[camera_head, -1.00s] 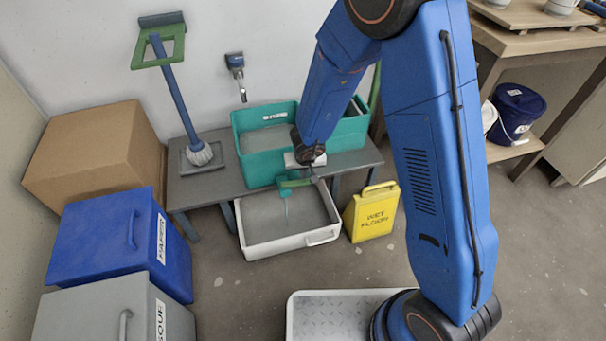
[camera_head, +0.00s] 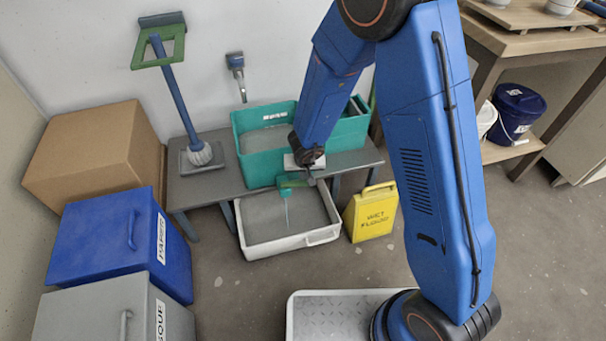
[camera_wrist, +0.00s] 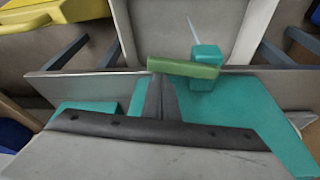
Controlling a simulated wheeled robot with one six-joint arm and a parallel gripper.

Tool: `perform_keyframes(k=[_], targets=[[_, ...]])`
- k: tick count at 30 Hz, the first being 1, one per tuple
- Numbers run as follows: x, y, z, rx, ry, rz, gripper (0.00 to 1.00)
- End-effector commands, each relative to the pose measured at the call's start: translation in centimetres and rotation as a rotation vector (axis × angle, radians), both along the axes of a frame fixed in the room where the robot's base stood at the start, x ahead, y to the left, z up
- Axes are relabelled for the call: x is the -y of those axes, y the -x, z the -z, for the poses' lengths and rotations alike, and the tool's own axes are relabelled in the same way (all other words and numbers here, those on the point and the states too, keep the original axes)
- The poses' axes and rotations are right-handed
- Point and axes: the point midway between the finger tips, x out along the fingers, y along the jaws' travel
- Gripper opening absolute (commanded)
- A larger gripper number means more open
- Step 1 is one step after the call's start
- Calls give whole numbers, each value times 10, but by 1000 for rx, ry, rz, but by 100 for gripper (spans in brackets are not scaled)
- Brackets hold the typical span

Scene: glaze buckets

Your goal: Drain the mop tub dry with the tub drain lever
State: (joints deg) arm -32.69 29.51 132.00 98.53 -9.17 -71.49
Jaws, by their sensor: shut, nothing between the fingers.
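The teal mop tub (camera_head: 262,168) stands on a grey bench, with grey liquid visible inside. Its green drain lever (camera_head: 290,183) is at the lower front; in the wrist view the lever (camera_wrist: 185,67) lies crosswise over the teal outlet block (camera_wrist: 207,72). A thin pale stream (camera_head: 286,210) runs from the outlet into a white basin (camera_head: 290,244) holding grey liquid. My gripper (camera_head: 311,180) is shut and empty, just right of the lever in the head view. In the wrist view its fingertips (camera_wrist: 158,80) meet the lever's left end; I cannot tell whether they touch.
A yellow wet-floor sign (camera_head: 371,214) stands right of the basin. Blue (camera_head: 105,240) and grey (camera_head: 95,310) bins and a cardboard box (camera_head: 95,150) fill the left.

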Motion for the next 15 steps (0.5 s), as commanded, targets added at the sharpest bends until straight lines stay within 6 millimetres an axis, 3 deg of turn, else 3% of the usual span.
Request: perform_keyframes(k=[15], targets=[[2,32,0,-1,0,426,0]])
